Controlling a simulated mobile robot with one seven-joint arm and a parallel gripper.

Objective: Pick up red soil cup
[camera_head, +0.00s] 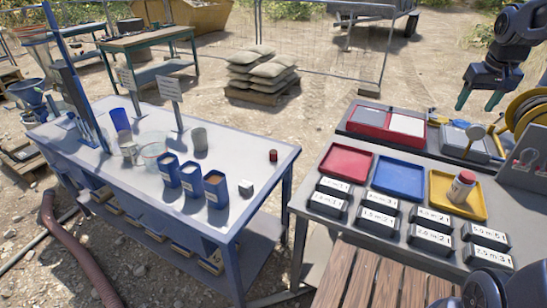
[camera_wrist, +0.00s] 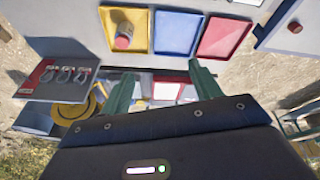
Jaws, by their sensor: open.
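Three blue cups with pale labels stand in a row on the left table; the nearest one (camera_head: 215,188) shows brownish soil. The middle cup (camera_head: 191,180) and the far cup (camera_head: 168,169) have contents too small to tell by colour. I cannot tell which is the red soil cup. A small dark red object (camera_head: 273,155) sits near the table's right edge. My gripper (camera_head: 478,102) hangs high at the right, above the far end of the right table, far from the cups. In the wrist view my gripper (camera_wrist: 162,82) is open, with nothing between its fingers.
The left table (camera_head: 245,149) also bears a white cube (camera_head: 246,188), a grey cup (camera_head: 199,138) and sign posts. The right table bears red (camera_head: 346,161), blue (camera_head: 399,177) and yellow (camera_head: 440,184) trays, a red-capped bottle (camera_head: 462,187) and several black labelled blocks. A gap separates the tables.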

